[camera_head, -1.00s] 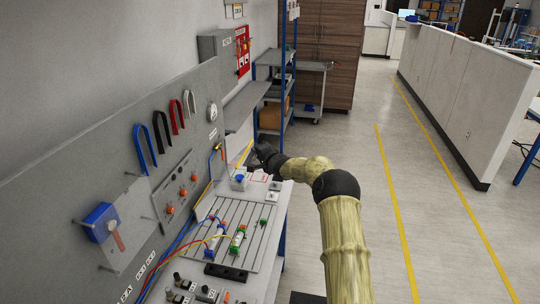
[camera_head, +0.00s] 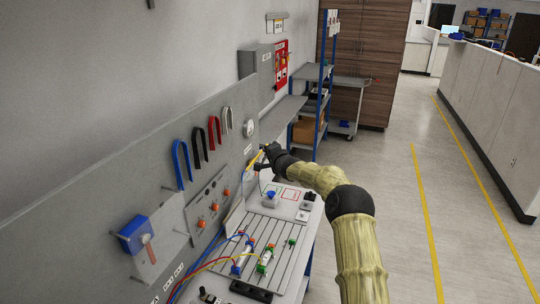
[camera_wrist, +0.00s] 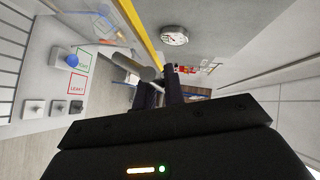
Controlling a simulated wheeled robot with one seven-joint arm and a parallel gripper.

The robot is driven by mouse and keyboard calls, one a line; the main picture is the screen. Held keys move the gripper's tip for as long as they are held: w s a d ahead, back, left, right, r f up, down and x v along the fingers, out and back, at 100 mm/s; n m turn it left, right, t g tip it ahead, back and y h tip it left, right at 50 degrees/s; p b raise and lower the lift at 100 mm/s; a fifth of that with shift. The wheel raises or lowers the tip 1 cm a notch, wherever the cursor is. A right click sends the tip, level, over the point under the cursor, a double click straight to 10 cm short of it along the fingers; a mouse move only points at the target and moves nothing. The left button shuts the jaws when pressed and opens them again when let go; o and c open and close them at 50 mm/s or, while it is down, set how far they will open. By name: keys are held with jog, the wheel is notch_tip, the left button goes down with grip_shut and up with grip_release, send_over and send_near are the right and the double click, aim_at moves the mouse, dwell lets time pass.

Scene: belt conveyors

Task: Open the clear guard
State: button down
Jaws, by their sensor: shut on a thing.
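The clear guard (camera_head: 257,160) has a yellow edge and stands raised over the far end of the bench, beside the grey panel. Its see-through sheet is hard to make out. In the wrist view its yellow edge (camera_wrist: 143,35) runs down from the top, with a grey round handle (camera_wrist: 145,73) near its lower end. My gripper (camera_head: 266,157) is at the guard's outer edge, above the bench. In the wrist view my dark fingers (camera_wrist: 160,92) are closed at the handle; the exact contact is partly hidden.
A grooved plate (camera_head: 262,229) with tubes and hoses lies nearer. The grey panel (camera_head: 110,215) borders the left. Shelves (camera_head: 322,100) stand behind; the aisle floor at right is clear.

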jog(key=c, duration=1.5)
grip_release()
jog(key=shift+a, duration=0.1)
jog(key=shift+c, duration=0.2)
jog(key=shift+o, duration=0.2)
jog(key=shift+s, duration=0.1)
jog(key=shift+s+f, duration=0.1)
jog(key=shift+f, duration=0.05)
jog(key=shift+s+b, duration=0.2)
jog(key=shift+b, duration=0.35)
jog(key=b+v, duration=0.7)
jog(key=v, duration=1)
jog(key=shift+r+b, duration=0.3)
jog(key=shift+b, duration=0.1)
jog(key=shift+w, duration=0.15)
